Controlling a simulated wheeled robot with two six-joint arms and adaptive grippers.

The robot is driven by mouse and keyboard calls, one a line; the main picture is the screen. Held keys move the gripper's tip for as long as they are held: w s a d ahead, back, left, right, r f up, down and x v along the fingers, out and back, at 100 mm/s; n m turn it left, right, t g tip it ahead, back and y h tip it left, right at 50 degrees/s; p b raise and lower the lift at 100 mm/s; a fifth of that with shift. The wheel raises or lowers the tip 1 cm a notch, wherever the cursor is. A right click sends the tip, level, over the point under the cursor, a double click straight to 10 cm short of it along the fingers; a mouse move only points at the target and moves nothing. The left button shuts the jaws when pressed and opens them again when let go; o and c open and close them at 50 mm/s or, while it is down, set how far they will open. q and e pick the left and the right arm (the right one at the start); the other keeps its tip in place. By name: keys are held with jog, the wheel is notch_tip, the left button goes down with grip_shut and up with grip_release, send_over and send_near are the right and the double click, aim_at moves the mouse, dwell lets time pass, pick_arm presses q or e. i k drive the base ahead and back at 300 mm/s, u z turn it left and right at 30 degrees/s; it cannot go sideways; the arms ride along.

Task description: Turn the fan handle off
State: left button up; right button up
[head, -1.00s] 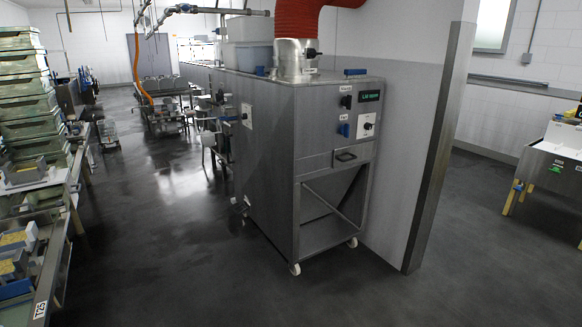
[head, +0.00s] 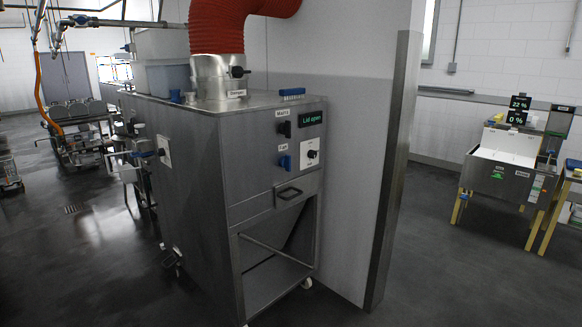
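A steel machine cabinet (head: 185,165) on castors stands left of centre in the head view. A blue handle (head: 285,162) sits on its front panel, below a small label (head: 283,147) that seems to read "Fan". Its exact turn position is too small to tell. Above it is a black handle (head: 285,129) with its own label. To the right are a display reading "Lid open" (head: 310,118) and a white plate with a black knob (head: 312,153). Neither of my grippers is in view.
A wall end with a metal corner post (head: 394,170) stands close right of the cabinet. A red duct (head: 225,25) rises from its top. Dark floor (head: 420,265) is clear in front and to the right.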

aim_at(285, 162)
jog(key=z, duration=0.25)
jog(key=i, duration=0.3)
jog(key=z, duration=0.9)
jog(key=i, duration=0.95)
jog(key=z, duration=0.45)
jog(key=i, duration=1.1)
jog(key=u, duration=1.05)
jog(key=i, duration=0.9)
jog(key=u, duration=0.8)
